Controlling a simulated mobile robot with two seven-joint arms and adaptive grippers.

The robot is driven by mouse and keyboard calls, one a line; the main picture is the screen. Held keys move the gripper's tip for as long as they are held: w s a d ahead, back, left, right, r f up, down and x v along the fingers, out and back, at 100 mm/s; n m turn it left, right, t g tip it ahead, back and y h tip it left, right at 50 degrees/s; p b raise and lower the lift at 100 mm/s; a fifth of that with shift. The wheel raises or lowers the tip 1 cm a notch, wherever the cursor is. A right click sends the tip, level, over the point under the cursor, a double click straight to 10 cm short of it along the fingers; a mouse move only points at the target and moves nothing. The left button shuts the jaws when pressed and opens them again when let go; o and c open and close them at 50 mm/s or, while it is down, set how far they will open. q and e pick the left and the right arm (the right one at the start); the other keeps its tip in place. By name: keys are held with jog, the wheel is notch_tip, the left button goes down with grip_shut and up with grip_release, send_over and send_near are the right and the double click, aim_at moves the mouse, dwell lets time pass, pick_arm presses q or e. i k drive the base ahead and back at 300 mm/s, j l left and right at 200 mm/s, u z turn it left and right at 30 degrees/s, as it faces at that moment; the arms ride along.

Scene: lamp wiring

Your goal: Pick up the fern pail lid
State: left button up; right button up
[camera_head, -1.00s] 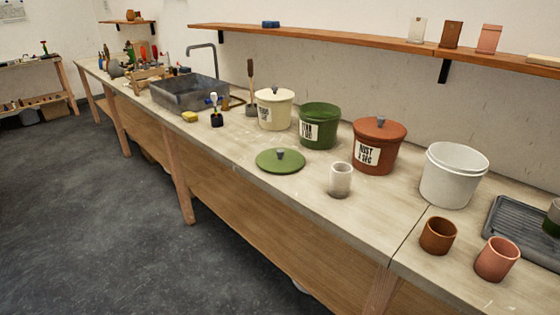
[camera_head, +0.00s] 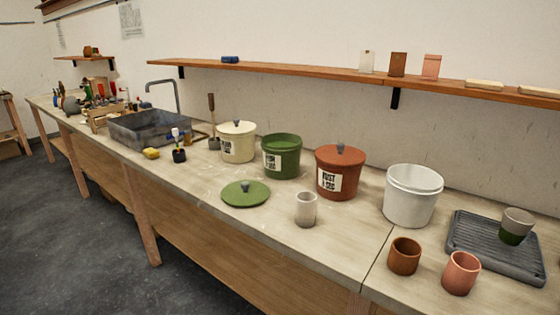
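The green fern pail lid (camera_head: 232,196) lies flat on the bench, with its grey knob (camera_head: 245,186) facing up. It is in front of the open green pail (camera_head: 282,157), which has a white label on its side. The lid lies apart from the pail and to the left of a pale grey cup (camera_head: 305,209). Neither of my grippers shows in the head view.
A cream lidded pail (camera_head: 238,143) and a rust lidded pail (camera_head: 340,173) flank the green one. A white bucket (camera_head: 412,196), brown cup (camera_head: 404,256), pink cup (camera_head: 461,273) and grey tray (camera_head: 470,243) stand to the right. A sink (camera_head: 150,128) is left.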

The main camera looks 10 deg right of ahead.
aim_at(243, 194)
jog(key=z, duration=0.55)
jog(key=j+z, duration=0.5)
jog(key=i+j+z, duration=0.1)
jog(key=j+z, duration=0.35)
jog(key=k+j+z, duration=0.2)
jog(key=j, duration=0.25)
jog(key=j+z, duration=0.2)
jog(key=j, duration=0.2)
